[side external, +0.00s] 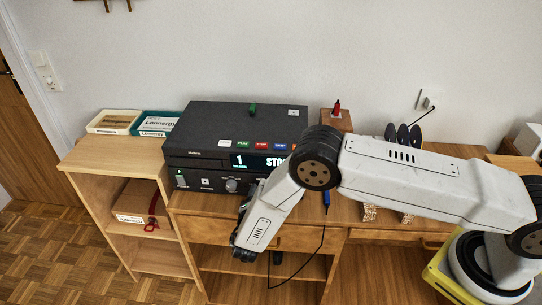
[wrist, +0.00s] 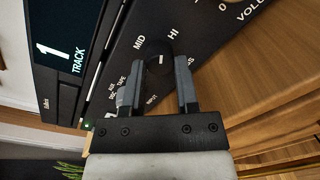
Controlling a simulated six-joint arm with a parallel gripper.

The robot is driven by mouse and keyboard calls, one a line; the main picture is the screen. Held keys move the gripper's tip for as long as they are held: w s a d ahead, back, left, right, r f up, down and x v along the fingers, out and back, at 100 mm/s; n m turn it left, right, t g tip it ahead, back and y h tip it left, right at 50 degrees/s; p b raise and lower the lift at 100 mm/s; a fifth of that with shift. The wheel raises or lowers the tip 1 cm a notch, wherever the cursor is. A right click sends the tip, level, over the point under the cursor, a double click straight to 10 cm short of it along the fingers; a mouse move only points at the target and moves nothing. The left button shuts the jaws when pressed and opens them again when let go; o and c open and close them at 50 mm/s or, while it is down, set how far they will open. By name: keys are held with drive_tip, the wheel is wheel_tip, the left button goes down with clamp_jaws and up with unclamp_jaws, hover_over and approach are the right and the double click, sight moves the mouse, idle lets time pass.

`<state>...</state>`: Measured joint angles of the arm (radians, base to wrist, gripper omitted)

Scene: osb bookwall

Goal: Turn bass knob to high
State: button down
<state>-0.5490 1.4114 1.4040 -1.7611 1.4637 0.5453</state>
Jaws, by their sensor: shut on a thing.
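The dark stereo unit (side external: 207,129) stands on the wooden cabinet in the side external view, its front panel facing the room. In the wrist view, a round black knob (wrist: 158,64) sits between my gripper's fingers, with MID and HI printed beyond it. Its short white mark points roughly toward HI. My gripper (wrist: 161,70) is shut on this knob, one grey finger on each side. The knob's own name label is not visible. In the side external view my forearm covers most of my gripper and that part of the panel.
Another grey knob (wrist: 121,98) is just left of my gripper, near the AUX, DISC and TAPE labels. A lit display (wrist: 60,42) reads 1 TRACK. VOLUME lettering is at the upper right. A lower shelf (side external: 114,152) with trays stands left of the stereo.

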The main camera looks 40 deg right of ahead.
drive_tip(key=m, duration=0.5)
drive_tip(key=shift+m, duration=0.3)
idle(0.4)
drive_tip(key=shift+c, duration=1.8)
unclamp_jaws()
drive_tip(key=shift+s+a, duration=0.1)
drive_tip(key=v, duration=0.7)
drive_tip(key=shift+s, duration=0.25)
drive_tip(key=shift+a+r, duration=0.1)
